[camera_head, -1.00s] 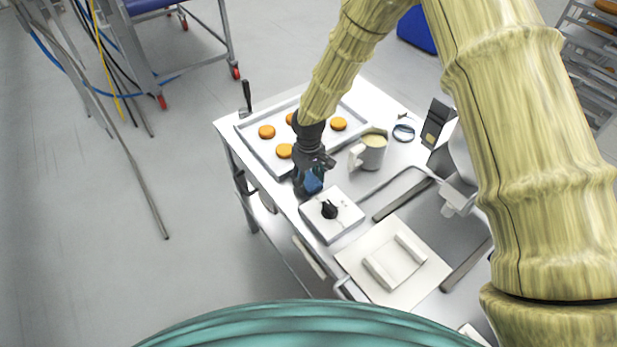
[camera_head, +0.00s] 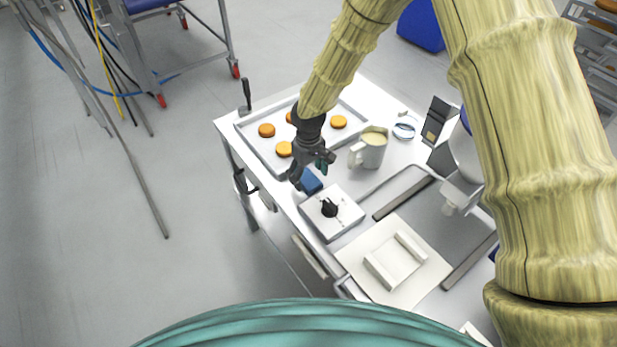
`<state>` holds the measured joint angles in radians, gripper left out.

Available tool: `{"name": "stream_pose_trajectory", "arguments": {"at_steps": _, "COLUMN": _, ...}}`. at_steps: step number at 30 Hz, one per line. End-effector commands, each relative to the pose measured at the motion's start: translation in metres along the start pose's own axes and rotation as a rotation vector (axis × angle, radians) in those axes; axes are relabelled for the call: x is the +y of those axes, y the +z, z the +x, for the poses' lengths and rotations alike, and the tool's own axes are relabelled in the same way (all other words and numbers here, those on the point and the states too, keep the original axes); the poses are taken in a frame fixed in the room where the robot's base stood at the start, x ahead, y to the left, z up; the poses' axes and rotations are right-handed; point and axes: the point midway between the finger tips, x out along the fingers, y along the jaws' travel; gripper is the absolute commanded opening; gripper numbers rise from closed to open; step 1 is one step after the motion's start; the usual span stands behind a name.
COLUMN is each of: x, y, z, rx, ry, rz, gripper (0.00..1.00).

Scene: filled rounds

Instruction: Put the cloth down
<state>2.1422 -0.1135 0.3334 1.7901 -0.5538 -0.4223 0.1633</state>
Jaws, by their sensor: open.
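The blue cloth (camera_head: 311,182) lies on the white table, between the tray and a small white box with a black knob. It is a small folded or bunched piece, and my gripper partly covers it. My gripper (camera_head: 310,178) is dark, points down and is open just above and beside the cloth. I cannot tell whether a finger still touches the cloth.
A metal tray (camera_head: 248,138) with several orange-brown rounds is behind my gripper. A jug (camera_head: 371,151) of pale filling stands to its right. The white box (camera_head: 333,228) with the black knob is close in front. A white board (camera_head: 416,272) lies nearer.

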Motion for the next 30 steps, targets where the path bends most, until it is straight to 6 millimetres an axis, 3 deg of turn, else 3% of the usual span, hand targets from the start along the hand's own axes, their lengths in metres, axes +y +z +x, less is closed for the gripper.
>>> {"name": "stream_pose_trajectory", "arguments": {"at_steps": 18, "x": 0.001, "y": 0.0, "z": -0.086, "rx": 0.002, "ry": 0.001, "rz": 0.0, "gripper": 0.74}}
{"name": "stream_pose_trajectory", "arguments": {"at_steps": 30, "x": 0.0, "y": 0.0, "z": -0.105, "rx": 0.0, "ry": 0.0, "rz": -0.001, "gripper": 0.74}}
